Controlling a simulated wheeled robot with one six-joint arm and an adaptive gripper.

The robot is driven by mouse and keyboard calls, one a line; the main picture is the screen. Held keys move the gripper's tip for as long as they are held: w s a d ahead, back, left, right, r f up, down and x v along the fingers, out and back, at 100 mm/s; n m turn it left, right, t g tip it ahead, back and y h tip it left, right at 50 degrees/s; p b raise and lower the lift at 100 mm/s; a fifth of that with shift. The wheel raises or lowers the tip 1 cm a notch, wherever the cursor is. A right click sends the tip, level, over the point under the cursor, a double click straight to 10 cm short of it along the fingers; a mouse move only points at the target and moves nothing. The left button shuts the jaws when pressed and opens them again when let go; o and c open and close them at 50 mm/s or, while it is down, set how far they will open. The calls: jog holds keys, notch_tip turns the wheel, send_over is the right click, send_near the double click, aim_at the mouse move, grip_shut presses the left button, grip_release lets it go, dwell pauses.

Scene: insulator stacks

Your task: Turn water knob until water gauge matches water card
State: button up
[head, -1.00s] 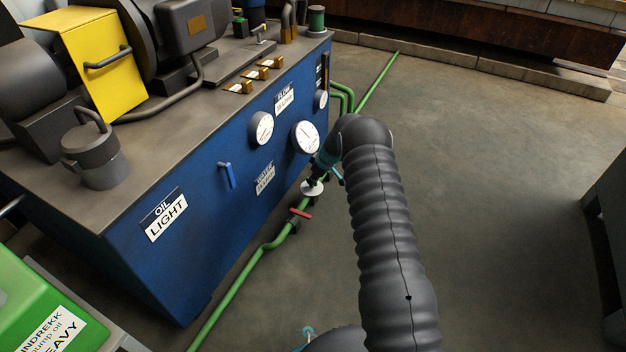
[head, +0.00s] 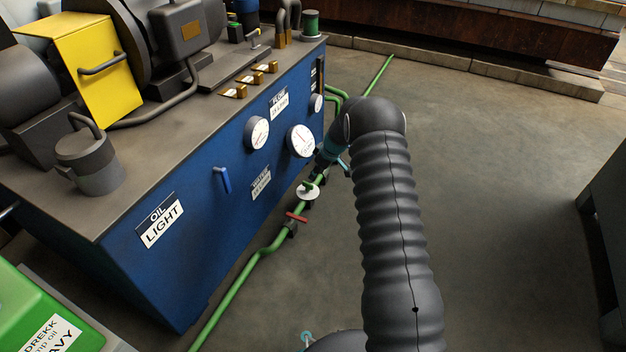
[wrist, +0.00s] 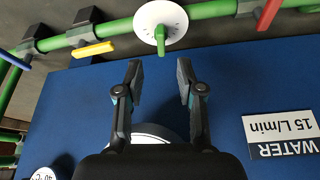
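The water knob (wrist: 174,18), a white dial with a green handle, sits on the green pipe at the top middle of the wrist view. In the head view the white dial (head: 308,193) shows below my gripper (head: 322,165). My gripper (wrist: 160,82) is open and empty, its fingers apart from the knob, with a gap between. The water card (wrist: 283,134) reads 15 L/min, upside down in the wrist view; it also shows on the blue panel (head: 261,183). A large white gauge (head: 301,141) is on the panel; its reading is too small to tell.
A red lever (head: 297,217) and a yellow lever (wrist: 92,50) sit on the green pipe on either side of the knob. A second gauge (head: 257,133) and a blue handle (head: 222,180) are on the panel.

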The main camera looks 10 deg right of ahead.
jog(key=shift+v, duration=2)
jog(key=s+m+g, duration=0.3)
jog(key=s+m, duration=0.3)
jog(key=s, duration=0.5)
jog(key=s+a+r+m+t+h+p, duration=0.1)
jog(key=s+r+p, duration=0.4)
jog(key=s+r, duration=1.4)
jog(key=s+a+r+m+t+h+p, duration=0.1)
jog(key=s+r+t+p, duration=0.3)
jog(key=s+r, duration=1.5)
notch_tip(320, 180, up, 5)
jog(key=shift+a+r+m+h+p, duration=0.25)
jog(key=shift+a+m+h+p, duration=0.2)
jog(key=shift+a+p, duration=0.35)
